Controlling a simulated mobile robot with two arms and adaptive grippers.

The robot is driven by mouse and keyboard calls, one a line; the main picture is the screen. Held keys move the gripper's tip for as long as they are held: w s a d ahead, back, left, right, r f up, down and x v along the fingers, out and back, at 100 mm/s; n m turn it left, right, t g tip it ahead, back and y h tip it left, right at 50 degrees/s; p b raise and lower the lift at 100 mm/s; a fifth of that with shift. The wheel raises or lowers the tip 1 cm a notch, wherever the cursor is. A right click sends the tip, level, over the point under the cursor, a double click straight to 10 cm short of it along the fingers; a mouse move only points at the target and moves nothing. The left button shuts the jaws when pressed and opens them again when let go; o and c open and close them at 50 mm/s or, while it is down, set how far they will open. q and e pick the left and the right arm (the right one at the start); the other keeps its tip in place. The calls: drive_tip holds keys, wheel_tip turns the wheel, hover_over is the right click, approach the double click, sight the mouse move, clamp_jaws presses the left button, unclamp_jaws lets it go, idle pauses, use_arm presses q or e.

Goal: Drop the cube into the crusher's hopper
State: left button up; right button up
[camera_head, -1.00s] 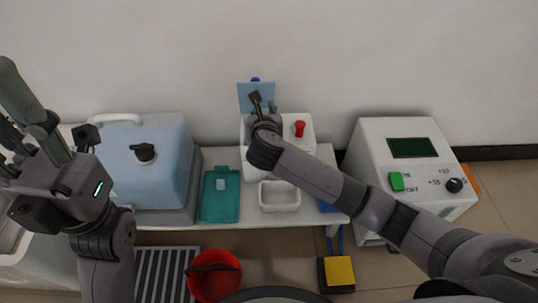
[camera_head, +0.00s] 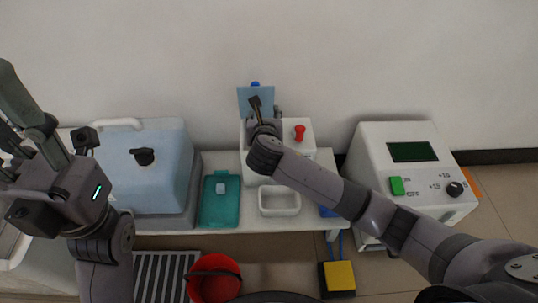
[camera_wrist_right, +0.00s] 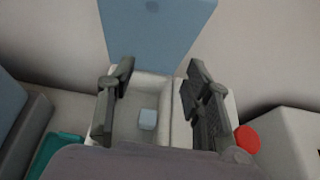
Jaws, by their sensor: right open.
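The crusher (camera_head: 298,157) is a white box with its blue lid (camera_head: 244,101) standing up at the back. Its white hopper (camera_wrist_right: 126,128) opens below my right gripper in the right wrist view. A small pale blue cube (camera_wrist_right: 147,120) lies inside the hopper, apart from the fingers. My right gripper (camera_wrist_right: 160,68) is open and empty over the hopper, a finger on either side; it also shows in the head view (camera_head: 262,112), where my arm hides the hopper's inside. My left gripper (camera_head: 25,125) is open and empty, raised at the left.
A red knob (camera_head: 300,132) is on the crusher's right. A teal tray (camera_head: 219,212) with a small pale piece (camera_head: 220,188) and a white dish (camera_head: 280,211) lie in front. A blue container (camera_head: 150,180) stands left, a white control box (camera_head: 400,160) right. A red bucket (camera_head: 214,285) is on the floor.

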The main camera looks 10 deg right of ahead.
drive_tip(key=v, duration=1.2)
drive_tip(key=shift+a, duration=0.1)
